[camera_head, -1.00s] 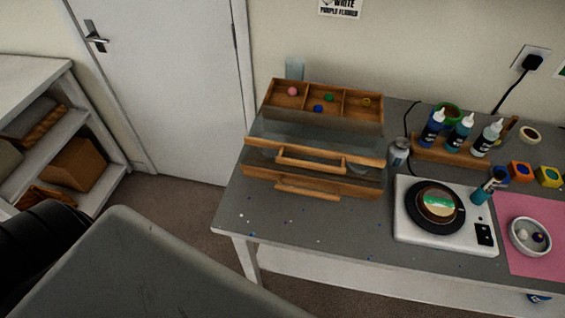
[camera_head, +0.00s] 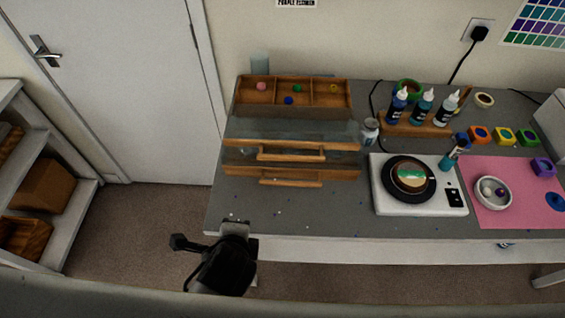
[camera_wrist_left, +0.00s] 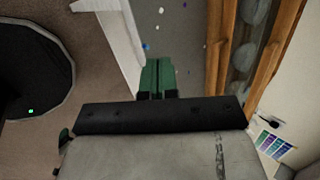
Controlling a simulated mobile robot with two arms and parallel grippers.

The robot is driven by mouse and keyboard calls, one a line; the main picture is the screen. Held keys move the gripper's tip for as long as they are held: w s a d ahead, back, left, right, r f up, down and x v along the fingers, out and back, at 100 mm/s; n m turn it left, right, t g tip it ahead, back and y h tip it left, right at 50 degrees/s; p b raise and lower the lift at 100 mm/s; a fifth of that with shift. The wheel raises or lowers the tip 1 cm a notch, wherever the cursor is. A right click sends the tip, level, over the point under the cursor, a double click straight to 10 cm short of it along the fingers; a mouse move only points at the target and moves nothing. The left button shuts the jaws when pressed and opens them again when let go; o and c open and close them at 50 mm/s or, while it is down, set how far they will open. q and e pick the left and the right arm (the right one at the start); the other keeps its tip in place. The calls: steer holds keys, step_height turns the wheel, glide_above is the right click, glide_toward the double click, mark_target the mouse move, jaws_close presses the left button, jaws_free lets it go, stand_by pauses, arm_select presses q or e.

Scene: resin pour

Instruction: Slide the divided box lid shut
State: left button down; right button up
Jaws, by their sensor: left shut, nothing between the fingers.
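The divided box (camera_head: 240,98) stands at the back left of the table, its three wooden compartments uncovered and holding small coloured balls. In front of it is a clear panel, which looks like the slid-out lid (camera_head: 262,131), with a wooden front bar and handle (camera_head: 290,157). A second wooden bar and handle (camera_head: 290,182) show lower in front. In the left wrist view a wooden bar and clear panel (camera_wrist_left: 245,55) run along the right. My left gripper (camera_head: 237,224) is at the table's front edge, before the handles and apart from them. Its green fingers (camera_wrist_left: 157,76) are shut and empty.
A grey bottle (camera_head: 369,131) stands right of the panel. Further right are a white scale (camera_head: 418,209), a bottle rack (camera_head: 400,127) and a pink mat (camera_head: 520,212). Small bits lie on the bare table (camera_head: 320,222) between gripper and handles.

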arm_select(q)
steer(key=w+d+r+m+t, duration=0.2)
steer(key=d+r+m+t, duration=0.1)
steer(key=d+m, duration=0.3)
steer(key=m+t+h, duration=0.1)
steer(key=m+t, duration=0.3)
steer(key=m, duration=0.7)
glide_toward(290, 159)
steer(key=b+x, duration=0.7)
steer(key=b, duration=0.3)
steer(key=shift+w+f+b, duration=0.1)
steer(key=shift+b, duration=0.3)
steer(key=shift+w, duration=0.1)
